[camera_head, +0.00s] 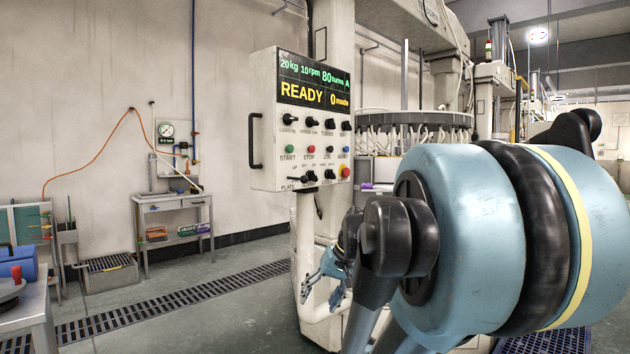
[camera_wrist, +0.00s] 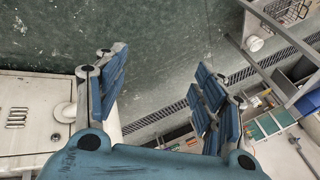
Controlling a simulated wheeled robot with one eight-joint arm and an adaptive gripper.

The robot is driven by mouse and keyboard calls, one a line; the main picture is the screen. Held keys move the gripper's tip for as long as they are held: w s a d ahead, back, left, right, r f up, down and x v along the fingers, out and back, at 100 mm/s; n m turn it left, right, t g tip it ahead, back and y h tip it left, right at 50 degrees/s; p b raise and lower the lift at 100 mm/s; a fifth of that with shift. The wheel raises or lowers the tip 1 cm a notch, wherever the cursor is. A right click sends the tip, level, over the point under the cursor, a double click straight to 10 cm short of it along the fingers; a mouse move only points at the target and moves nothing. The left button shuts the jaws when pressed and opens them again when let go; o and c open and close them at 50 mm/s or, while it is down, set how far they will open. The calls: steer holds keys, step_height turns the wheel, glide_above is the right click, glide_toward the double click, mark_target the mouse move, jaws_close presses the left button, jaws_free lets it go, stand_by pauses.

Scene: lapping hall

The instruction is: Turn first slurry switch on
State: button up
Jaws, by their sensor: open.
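The control panel (camera_head: 264,120) is a pale box on a post, its display reading "READY" and "0 made". It has a row of black knobs (camera_head: 310,122), coloured buttons (camera_head: 310,149) and a bottom row of small black switches (camera_head: 311,176). I cannot read which one is a slurry switch, nor tell its position. My gripper (camera_head: 328,279) is below the panel, apart from it, and partly hidden by my arm. In the wrist view my gripper (camera_wrist: 160,95) is open and empty, its blue-padded fingers spread above the floor. The panel's switches are not recognisable in that view.
A red mushroom button (camera_head: 345,172) is at the panel's lower right, and a black handle (camera_head: 255,142) is on its left side. A small metal table (camera_head: 172,201) stands by the wall. Floor grating (camera_head: 180,301) crosses the open floor at left. Machinery (camera_head: 410,120) stands behind the panel.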

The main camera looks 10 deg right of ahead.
steer(key=w+r+t+y, duration=0.2)
steer(key=w+r+y, duration=0.1)
steer(key=w+r, duration=0.65)
steer(key=m+t+y, duration=0.3)
steer(key=t+y, duration=0.2)
steer(key=t, duration=0.3)
glide_toward(316, 175)
steer(key=x, duration=1.1)
steer(key=shift+w+d+f, duration=0.2)
steer(key=shift+d+f, duration=0.05)
steer(key=shift+d, duration=0.05)
steer(key=c, duration=1.1)
